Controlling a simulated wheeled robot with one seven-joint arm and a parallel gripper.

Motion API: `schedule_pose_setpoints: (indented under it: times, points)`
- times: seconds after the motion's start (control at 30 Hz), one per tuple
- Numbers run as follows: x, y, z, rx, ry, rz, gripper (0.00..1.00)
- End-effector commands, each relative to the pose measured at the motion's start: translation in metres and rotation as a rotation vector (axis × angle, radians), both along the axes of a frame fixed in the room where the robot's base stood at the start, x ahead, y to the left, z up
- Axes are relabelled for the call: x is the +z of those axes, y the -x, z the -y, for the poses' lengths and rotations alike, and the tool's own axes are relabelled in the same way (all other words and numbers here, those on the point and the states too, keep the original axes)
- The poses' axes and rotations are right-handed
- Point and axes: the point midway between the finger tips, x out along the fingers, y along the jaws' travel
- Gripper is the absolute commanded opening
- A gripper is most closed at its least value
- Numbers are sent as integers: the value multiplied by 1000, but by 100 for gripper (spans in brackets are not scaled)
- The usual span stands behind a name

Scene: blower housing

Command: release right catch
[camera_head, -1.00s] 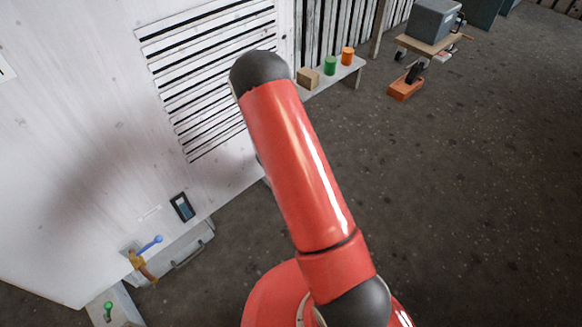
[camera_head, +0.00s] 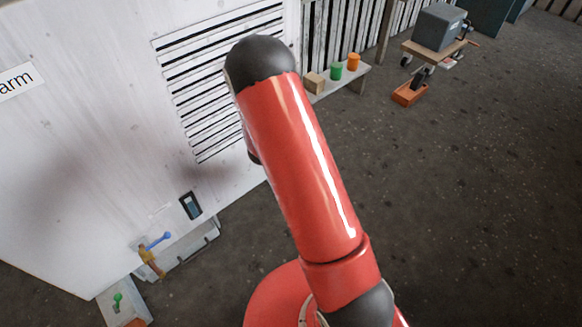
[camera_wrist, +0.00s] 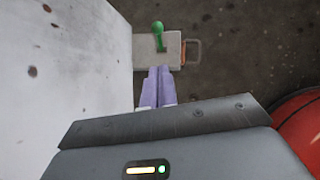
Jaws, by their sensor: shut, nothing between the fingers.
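The white housing panel (camera_head: 90,150) fills the left of the head view and the left of the wrist view (camera_wrist: 65,80). Low on it is a brass-coloured fitting (camera_head: 150,262) with a blue lever (camera_head: 158,240); I cannot tell whether this is the right catch. A green-handled piece (camera_head: 117,300) stands on a pale block below; it also shows in the wrist view (camera_wrist: 158,32). My gripper (camera_wrist: 159,70) is shut and empty, its lavender fingers pointing toward that block. In the head view my red arm hides the gripper.
A dark-framed device (camera_head: 190,205) sits on the panel above a grey case (camera_head: 200,240). A shelf (camera_head: 345,82) with small blocks stands behind. A cart (camera_head: 432,50) with a grey machine is at back right. The dark floor (camera_head: 460,200) at right is open.

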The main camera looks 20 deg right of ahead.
Motion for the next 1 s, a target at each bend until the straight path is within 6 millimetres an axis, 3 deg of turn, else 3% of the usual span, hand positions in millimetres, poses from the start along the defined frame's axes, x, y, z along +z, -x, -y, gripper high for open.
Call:
schedule_pose_setpoints:
  times: [0.03, 0.2, 0.87, 1.0]
  points:
    - [13, 1, -2, 0, -1, 4, 0]
    - [32, 7, -6, -1, 1, 1, 0]
    - [38, 8, -7, -1, 0, 0, 0]
    - [58, 8, -5, -64, -15, 46, 0]
